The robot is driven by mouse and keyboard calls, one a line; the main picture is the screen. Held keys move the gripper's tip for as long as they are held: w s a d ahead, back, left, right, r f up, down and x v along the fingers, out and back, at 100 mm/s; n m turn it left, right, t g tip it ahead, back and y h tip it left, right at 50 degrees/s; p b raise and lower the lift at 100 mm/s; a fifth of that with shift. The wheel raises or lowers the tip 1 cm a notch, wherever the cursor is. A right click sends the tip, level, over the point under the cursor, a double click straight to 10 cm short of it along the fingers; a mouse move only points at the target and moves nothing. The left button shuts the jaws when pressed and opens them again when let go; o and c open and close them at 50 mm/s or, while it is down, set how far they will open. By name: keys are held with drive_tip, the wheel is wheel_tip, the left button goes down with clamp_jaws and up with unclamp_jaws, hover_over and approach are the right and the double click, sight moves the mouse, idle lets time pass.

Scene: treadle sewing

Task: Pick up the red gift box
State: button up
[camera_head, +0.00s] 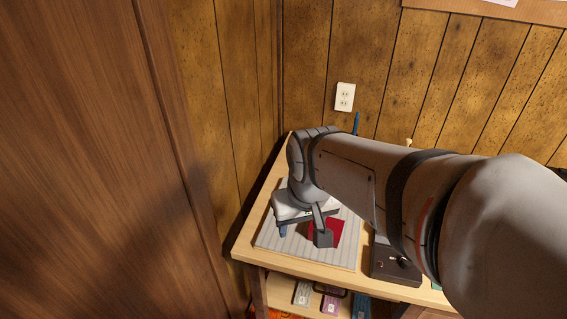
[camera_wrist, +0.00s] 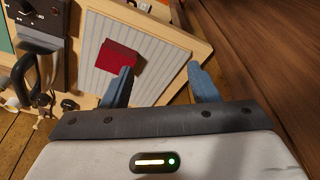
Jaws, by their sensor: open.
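The red gift box (camera_head: 333,230) lies on a grey ribbed mat (camera_head: 348,252) on the wooden table, partly hidden behind my gripper in the head view. In the wrist view the red gift box (camera_wrist: 117,58) sits on the mat (camera_wrist: 95,79), beyond and a little left of my left-hand finger. My gripper (camera_wrist: 164,78) is open, with its two blue-grey fingers apart and nothing between them but mat and table edge. In the head view my gripper (camera_head: 305,230) hangs over the mat, close to the box; I cannot tell whether it touches.
A dark device with a knob (camera_head: 393,265) stands right of the mat, and it shows at upper left in the wrist view (camera_wrist: 38,22). Below the tabletop is a shelf with small boxes (camera_head: 303,293). A tall brown wooden panel (camera_head: 85,160) rises at left.

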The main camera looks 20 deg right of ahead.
sight(327, 225)
drive_tip(key=o, duration=0.6)
drive_tip(key=w+d+f+m, duration=0.1)
drive_tip(key=w+d+f, duration=0.1)
drive_tip(key=w+d+f+m+g, duration=0.1)
drive_tip(key=w+d+f, duration=0.1)
drive_tip(key=w, duration=0.1)
drive_tip(key=w+d+f+m+p, duration=0.1)
drive_tip(key=w+d+m, duration=0.1)
drive_tip(key=w+d, duration=0.1)
drive_tip(key=shift+f+g, duration=0.3)
drive_tip(key=shift+f, duration=0.1)
drive_tip(key=o, duration=0.4)
drive_tip(key=w+d+f+m, duration=0.1)
drive_tip(key=f, duration=0.1)
drive_tip(key=w+d+f+m, duration=0.1)
drive_tip(key=d+f, duration=0.1)
drive_tip(key=w+d+f+m+p, duration=0.1)
drive_tip(key=d+f, duration=0.1)
drive_tip(key=f, duration=0.1)
drive_tip(key=shift+w+d+g, duration=0.15)
drive_tip(key=shift+d+g, duration=0.1)
drive_tip(key=shift+g, duration=0.15)
drive_tip(key=shift+c, duration=0.2)
drive_tip(key=shift+f, duration=3.9)
